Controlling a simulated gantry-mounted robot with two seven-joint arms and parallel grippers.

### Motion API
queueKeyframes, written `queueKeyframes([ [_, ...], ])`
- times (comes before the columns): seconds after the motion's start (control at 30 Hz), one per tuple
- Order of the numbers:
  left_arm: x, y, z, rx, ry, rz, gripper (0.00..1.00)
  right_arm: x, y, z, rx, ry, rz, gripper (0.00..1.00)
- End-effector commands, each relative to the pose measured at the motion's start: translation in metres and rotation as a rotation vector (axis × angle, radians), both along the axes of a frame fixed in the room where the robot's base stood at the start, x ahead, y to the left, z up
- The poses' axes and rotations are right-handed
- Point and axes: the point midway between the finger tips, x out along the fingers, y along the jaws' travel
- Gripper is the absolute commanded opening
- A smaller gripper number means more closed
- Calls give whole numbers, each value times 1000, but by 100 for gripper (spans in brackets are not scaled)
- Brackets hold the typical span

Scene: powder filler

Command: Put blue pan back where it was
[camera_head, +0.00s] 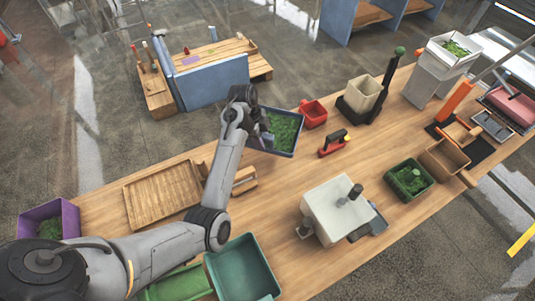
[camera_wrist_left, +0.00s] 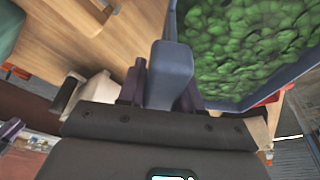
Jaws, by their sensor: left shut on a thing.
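The blue pan (camera_head: 275,151), filled with green leafy-looking pieces, is near the far edge of the wooden table, left of a small red container. My left gripper (camera_head: 256,137) is at the pan's near-left side. In the left wrist view, the gripper's fingers (camera_wrist_left: 161,94) are shut on the blue-grey handle (camera_wrist_left: 171,70) of the pan, whose near wall (camera_wrist_left: 240,104) shows beyond. I cannot tell whether the pan's bottom touches the table. My right gripper is not in view.
The red container (camera_head: 313,114) is close to the pan's right. A red tool (camera_head: 335,146), a white machine (camera_head: 335,210) and a green bin (camera_head: 410,179) stand further right. A wooden tray (camera_head: 163,194) and a teal tray (camera_head: 242,271) lie left and near. Bare tabletop shows mid-table.

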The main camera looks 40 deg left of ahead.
Motion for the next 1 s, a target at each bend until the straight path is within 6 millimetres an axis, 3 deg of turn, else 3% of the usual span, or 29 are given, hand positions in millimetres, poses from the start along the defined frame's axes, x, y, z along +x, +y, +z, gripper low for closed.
queueKeyframes([
  [0.03, 3, 0, -5, 1, -3, 1, 0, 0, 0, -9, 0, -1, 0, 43],
  [0.17, 6, 0, -11, 0, -1, 1, 0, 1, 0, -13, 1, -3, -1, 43],
  [0.5, 6, 0, -58, 0, 0, 2, 0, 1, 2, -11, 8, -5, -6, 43],
  [0.77, 7, 0, -73, -1, -1, 0, 0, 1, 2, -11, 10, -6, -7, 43],
  [1.0, 6, 0, -101, -1, 0, 1, 0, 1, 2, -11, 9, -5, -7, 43],
])
